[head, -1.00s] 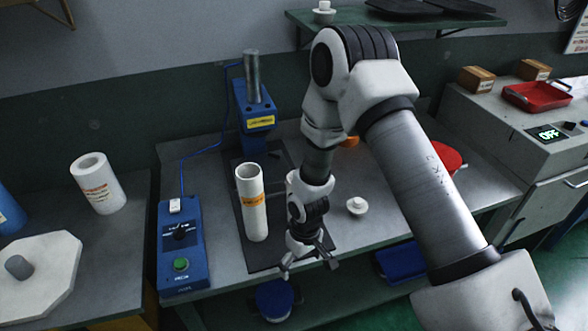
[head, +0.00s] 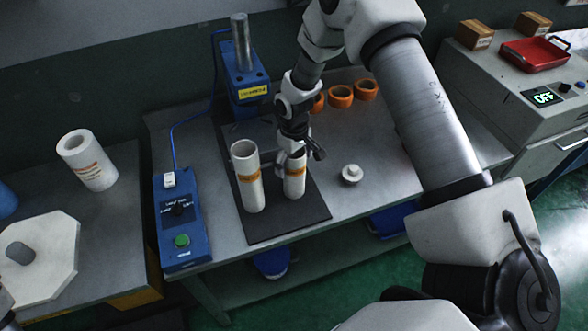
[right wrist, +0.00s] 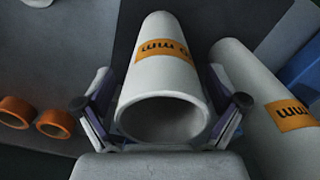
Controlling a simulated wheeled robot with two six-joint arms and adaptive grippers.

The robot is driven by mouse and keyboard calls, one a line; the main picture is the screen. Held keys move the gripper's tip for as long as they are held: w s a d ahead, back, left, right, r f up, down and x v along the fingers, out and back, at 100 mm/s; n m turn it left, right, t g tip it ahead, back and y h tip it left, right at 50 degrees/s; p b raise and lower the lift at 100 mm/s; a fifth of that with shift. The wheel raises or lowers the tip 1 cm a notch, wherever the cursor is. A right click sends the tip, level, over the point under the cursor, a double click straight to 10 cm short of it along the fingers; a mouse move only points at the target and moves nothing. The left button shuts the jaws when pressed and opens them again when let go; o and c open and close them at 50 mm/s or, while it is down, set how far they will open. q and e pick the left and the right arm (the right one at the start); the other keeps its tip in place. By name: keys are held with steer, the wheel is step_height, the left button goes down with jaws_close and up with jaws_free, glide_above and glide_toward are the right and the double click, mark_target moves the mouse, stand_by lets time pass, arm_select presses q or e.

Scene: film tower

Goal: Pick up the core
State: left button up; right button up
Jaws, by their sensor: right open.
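Two white tubular cores with orange labels stand upright on the dark mat (head: 262,228). The left core (head: 247,178) is free. The right core (head: 294,185) stands under my right gripper (head: 293,157), which points down over its top. In the right wrist view this core (right wrist: 162,80) lies between the two spread fingers of the gripper (right wrist: 162,115), its hollow end facing the camera. The fingers are open, one on each side; I cannot tell whether they touch it. The other core (right wrist: 280,105) is just outside the right finger there.
A blue press (head: 243,85) stands behind the mat, a blue control box (head: 181,220) left of it. Orange rings (head: 340,96) sit behind the gripper; a small white knobbed part (head: 350,174) is to its right. A thick white roll (head: 90,165) stands on the left table.

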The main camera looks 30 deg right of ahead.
steer(key=shift+s+a+r, duration=0.1)
steer(key=c, duration=0.4)
steer(key=shift+s, duration=0.1)
steer(key=c, duration=0.9)
